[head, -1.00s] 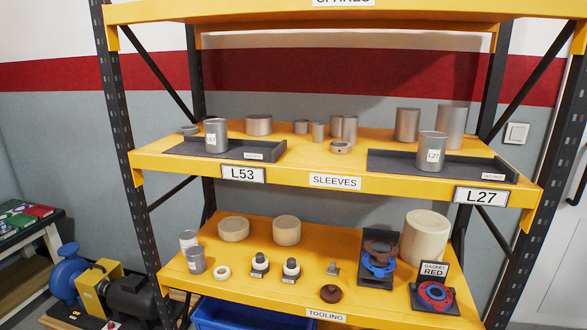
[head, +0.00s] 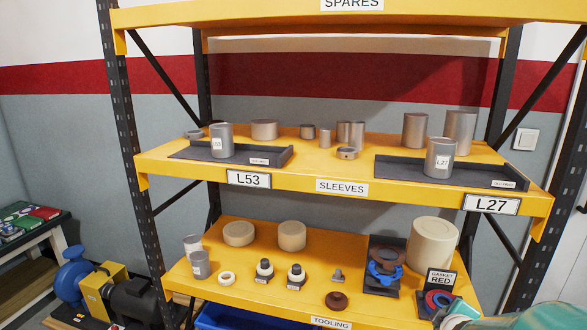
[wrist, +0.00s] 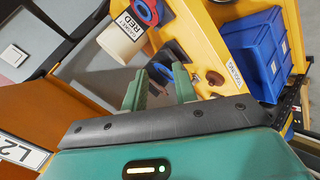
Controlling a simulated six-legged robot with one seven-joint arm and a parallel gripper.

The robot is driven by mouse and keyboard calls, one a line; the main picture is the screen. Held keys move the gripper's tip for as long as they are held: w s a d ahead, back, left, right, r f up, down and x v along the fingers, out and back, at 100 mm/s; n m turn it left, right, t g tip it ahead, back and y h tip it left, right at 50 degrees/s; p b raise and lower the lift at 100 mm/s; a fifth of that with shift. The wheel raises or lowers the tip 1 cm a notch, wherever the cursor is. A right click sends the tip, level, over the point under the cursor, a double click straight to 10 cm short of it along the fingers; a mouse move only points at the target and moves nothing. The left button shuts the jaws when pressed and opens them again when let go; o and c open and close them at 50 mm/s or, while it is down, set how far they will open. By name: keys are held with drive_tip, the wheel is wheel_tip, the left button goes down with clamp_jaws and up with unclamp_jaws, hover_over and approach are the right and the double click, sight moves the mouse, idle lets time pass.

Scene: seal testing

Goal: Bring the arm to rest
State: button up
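My gripper (wrist: 160,73) shows in the wrist view with its two green fingers apart and nothing visible between them. Part of my arm and gripper (head: 455,314) shows at the lower right corner of the head view, in front of the lower shelf's right end. In the wrist view the fingers point towards the tooling shelf, near a cream cylinder (wrist: 120,44) and the GASKET RED sign (wrist: 129,22). The rest of my arm is out of the picture.
The yellow rack has a SLEEVES shelf (head: 290,172) with sleeves on grey trays and a TOOLING shelf (head: 272,303) below. A blue bin (wrist: 255,52) sits under the lower shelf. A blue pump (head: 76,275) stands at left.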

drive_tip(key=s+a+r+m+g+y, duration=0.1)
drive_tip(key=s+a+r+m, duration=0.3)
drive_tip(key=s+a, duration=0.5)
drive_tip(key=s+a+r+m+g+y, duration=0.2)
drive_tip(key=s+a+r+m+g, duration=0.1)
drive_tip(key=s+a+r, duration=0.4)
drive_tip(key=s+a+m, duration=0.1)
drive_tip(key=s+a, duration=0.1)
drive_tip(key=a, duration=0.2)
drive_tip(key=shift+s+m, duration=0.25)
drive_tip(key=shift+m, duration=0.15)
drive_tip(key=shift+d+r, duration=0.1)
